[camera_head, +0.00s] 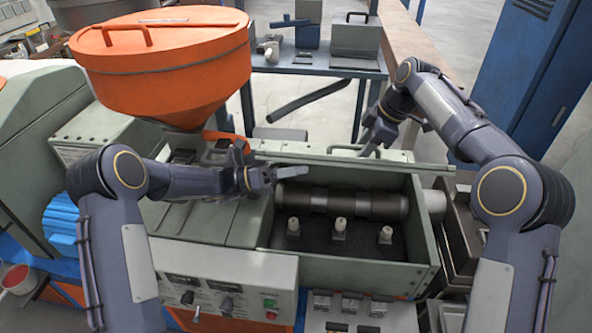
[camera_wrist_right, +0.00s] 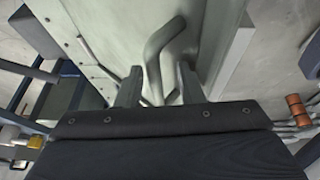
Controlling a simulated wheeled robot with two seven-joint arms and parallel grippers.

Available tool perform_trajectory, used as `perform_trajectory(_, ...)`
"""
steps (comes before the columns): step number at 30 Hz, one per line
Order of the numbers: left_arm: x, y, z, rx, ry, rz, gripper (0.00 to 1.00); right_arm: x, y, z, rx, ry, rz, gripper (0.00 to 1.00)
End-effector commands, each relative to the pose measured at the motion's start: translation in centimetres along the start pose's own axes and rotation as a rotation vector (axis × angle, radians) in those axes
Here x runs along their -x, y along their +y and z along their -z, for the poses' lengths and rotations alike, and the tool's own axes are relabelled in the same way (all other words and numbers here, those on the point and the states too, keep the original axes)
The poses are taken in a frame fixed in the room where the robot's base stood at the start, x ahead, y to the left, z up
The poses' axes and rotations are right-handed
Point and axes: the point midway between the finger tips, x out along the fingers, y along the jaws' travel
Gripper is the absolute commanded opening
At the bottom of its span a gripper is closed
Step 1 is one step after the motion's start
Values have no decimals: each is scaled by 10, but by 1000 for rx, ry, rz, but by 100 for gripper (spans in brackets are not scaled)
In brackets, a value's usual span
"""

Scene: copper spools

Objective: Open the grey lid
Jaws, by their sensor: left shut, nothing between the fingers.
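The grey lid (camera_head: 340,161) is seen nearly edge-on in the head view, raised along the back of the open grey-green box (camera_head: 345,270). Its bent handle (camera_head: 372,151) is on the far face; the right wrist view shows that face (camera_wrist_right: 115,30) and the handle (camera_wrist_right: 160,55) close up. My right gripper (camera_head: 374,134) is at the handle, its two fingers (camera_wrist_right: 160,92) apart on either side of it; a firm grip is not visible. My left gripper (camera_head: 290,174) is shut and empty, over the left end of the opening, near the lid's left end.
Inside the box lies a dark banded barrel (camera_head: 345,203) with several small pale fittings (camera_head: 340,228) in front. An orange hopper (camera_head: 165,60) stands at the back left. A control panel (camera_head: 225,290) is at the front. A bench (camera_head: 320,62) with tools stands behind.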

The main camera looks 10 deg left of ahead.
Motion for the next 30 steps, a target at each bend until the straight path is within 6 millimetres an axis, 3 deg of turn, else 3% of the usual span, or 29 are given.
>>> perform_trajectory(5,0,0,0,0,-1,0,0,23,1,0,0,1,-6,34)
perform_trajectory(14,0,0,0,0,0,0,0,91,1,0,0,1,-6,34)
perform_trajectory(25,0,0,0,1,0,0,0,118,0,-1,-4,-1,-3,34)
perform_trajectory(30,0,0,0,0,0,0,0,137,-10,-6,-70,-3,-26,34)
